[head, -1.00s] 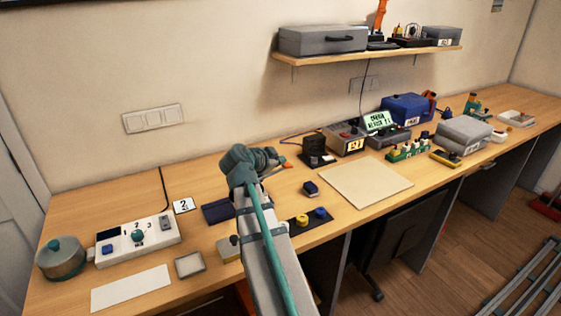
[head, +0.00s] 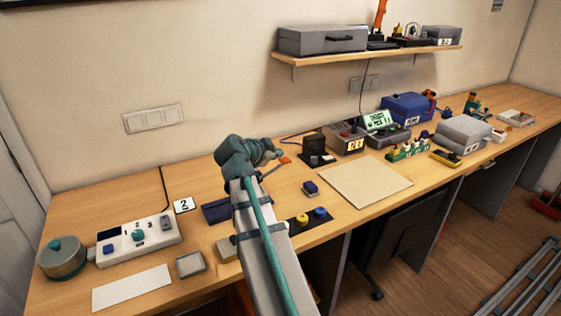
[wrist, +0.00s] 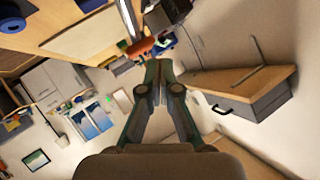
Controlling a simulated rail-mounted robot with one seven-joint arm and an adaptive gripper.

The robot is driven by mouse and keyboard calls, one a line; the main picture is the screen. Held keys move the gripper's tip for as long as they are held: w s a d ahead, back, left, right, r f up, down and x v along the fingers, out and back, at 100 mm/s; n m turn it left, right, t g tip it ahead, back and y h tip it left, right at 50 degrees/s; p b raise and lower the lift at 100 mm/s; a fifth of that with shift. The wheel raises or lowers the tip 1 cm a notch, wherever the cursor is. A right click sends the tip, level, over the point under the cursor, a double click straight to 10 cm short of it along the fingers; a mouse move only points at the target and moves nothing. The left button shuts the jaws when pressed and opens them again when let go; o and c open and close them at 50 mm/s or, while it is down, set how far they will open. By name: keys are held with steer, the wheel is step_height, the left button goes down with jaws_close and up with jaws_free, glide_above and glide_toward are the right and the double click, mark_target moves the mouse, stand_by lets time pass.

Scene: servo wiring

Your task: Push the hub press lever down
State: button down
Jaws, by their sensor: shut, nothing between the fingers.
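My gripper (head: 277,154) is raised over the middle of the bench. In the wrist view my gripper (wrist: 163,68) has its two fingers together, with nothing between them. A small orange handle (head: 285,160) shows just beside the fingertips in the head view, at the end of a thin grey rod; it looks like the press lever. The orange handle (wrist: 140,48) also shows left of the fingertips in the wrist view. I cannot tell whether the fingers touch it. A black upright device (head: 315,149) stands just right of it. The press body is not clearly seen behind my arm.
A beige mat (head: 366,182) lies clear to the right. A white control box (head: 138,239) stands left. A shelf (head: 365,63) hangs above.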

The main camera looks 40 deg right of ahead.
mark_target(272, 171)
steer(key=shift+w+a+r+p, duration=0.1)
steer(key=shift+a+r+p, duration=0.15)
steer(key=shift+r, duration=0.55)
steer(key=shift+a+r+p, duration=0.15)
steer(key=shift+a+r, duration=0.15)
steer(key=shift+r, duration=0.45)
steer(key=shift+w+a+r+p, duration=0.1)
steer(key=shift+a+r+p, duration=0.15)
steer(key=shift+r, duration=0.55)
